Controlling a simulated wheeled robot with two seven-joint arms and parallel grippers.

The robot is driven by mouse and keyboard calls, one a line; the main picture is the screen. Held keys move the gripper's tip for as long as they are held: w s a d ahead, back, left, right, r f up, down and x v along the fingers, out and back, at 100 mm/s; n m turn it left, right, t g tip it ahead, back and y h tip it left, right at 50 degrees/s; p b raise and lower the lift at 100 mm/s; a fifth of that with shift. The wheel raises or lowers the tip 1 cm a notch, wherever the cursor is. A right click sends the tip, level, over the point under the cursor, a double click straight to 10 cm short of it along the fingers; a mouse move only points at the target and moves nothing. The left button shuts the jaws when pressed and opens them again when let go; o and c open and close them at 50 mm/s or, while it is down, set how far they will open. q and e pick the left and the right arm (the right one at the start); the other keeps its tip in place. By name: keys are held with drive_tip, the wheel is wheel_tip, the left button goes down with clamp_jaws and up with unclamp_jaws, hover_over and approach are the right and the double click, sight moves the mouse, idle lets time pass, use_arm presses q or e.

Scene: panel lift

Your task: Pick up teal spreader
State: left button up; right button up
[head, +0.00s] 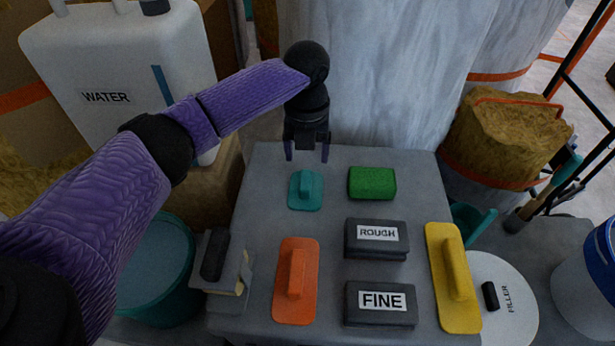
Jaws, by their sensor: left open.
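The teal spreader (305,190) lies flat on the grey table at its far left part, with its raised handle pointing up. My left gripper (307,156) is above and just behind the spreader in the picture, fingers pointing down. Its two purple-grey fingers are apart with nothing between them. The gripper does not appear to touch the spreader. My right gripper is not in the head view.
A green sponge (372,183) lies right of the spreader. An orange float (296,281), blocks marked ROUGH (376,234) and FINE (380,301), and a yellow float (453,277) lie nearer. A white WATER container (120,75) stands at the back left.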

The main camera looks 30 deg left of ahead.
sight(305, 179)
use_arm(q)
wheel_tip(305, 179, down, 9)
drive_tip(key=b, duration=0.6)
drive_tip(key=shift+s+a, duration=0.1)
drive_tip(key=shift+r, duration=0.3)
drive_tip(key=shift+c, duration=0.4)
clamp_jaws()
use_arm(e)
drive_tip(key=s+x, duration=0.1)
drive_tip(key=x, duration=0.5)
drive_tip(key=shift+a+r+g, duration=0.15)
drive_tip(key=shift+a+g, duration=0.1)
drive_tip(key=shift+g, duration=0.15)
